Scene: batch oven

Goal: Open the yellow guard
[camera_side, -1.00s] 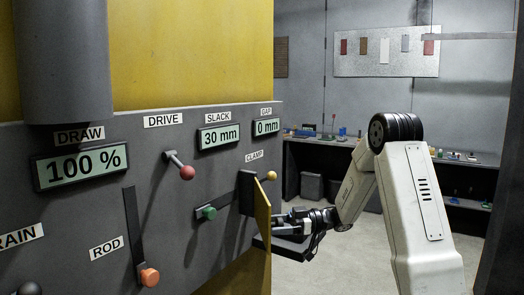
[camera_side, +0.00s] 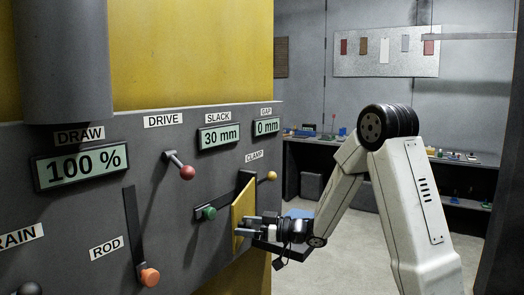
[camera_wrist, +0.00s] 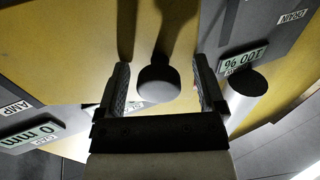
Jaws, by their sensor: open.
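The yellow guard (camera_side: 244,212) is a flat plate beside the CLAMP slot on the grey panel. In the side view its broad face shows at a slant and covers the lower part of the black slot. My gripper (camera_side: 247,226) is at the guard's lower part, overlapping it in the picture; I cannot tell contact exactly. In the wrist view my gripper (camera_wrist: 162,90) is open, its dark fingers apart. A grey round-ended knob (camera_wrist: 158,82) shows between them, in front of a broad yellow surface. Whether the knob belongs to the guard is unclear.
A yellow ball knob (camera_side: 271,176) stands by the CLAMP slot, and a green-knobbed lever (camera_side: 208,212) is close left of the guard. The red DRIVE lever (camera_side: 186,172) and orange ROD knob (camera_side: 149,277) stick out farther left.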

